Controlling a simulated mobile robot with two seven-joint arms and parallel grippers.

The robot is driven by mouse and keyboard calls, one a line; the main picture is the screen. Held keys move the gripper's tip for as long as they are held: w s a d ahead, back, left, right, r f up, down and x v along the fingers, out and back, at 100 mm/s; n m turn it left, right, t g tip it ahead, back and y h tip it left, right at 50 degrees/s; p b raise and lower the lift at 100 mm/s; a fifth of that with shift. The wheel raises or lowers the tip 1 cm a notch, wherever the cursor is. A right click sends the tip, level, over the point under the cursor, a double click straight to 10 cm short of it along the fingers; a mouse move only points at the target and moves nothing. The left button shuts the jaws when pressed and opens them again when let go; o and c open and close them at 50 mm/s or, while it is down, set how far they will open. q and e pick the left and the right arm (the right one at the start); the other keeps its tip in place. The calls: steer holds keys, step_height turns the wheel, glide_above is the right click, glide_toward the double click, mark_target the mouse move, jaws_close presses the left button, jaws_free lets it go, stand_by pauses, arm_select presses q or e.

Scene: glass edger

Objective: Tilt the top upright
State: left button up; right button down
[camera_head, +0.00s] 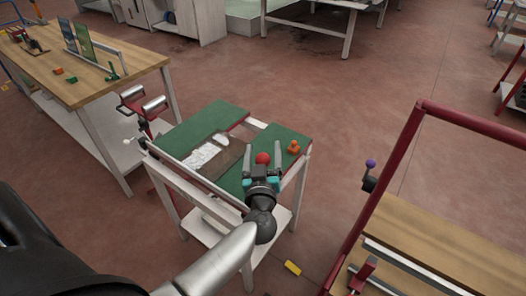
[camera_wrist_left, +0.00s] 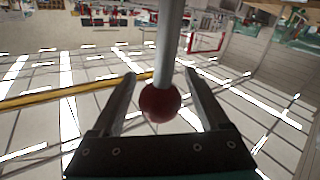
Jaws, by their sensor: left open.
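The green top (camera_head: 205,127) lies flat, or nearly so, on a light-framed stand in the head view. A bare strip crosses its middle, with a whitish patch. A red ball knob (camera_head: 262,158) shows at its right part. In the left wrist view the red knob (camera_wrist_left: 160,102) sits on the end of a pale metal rod (camera_wrist_left: 169,40). My left gripper (camera_head: 263,147) is open, with one finger on each side of the knob. The fingers look apart from the knob in the wrist view (camera_wrist_left: 160,75). My right gripper is not in view.
An orange piece (camera_head: 294,147) stands on the top's right part. A wooden workbench (camera_head: 120,75) is at the left. A dark red frame (camera_head: 372,200) with wooden boards is at the right. A yellow block (camera_head: 292,268) lies on the floor. Open floor lies behind the stand.

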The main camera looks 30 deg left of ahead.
arm_select(q)
jaws_close()
stand_by(0.6)
stand_by(0.8)
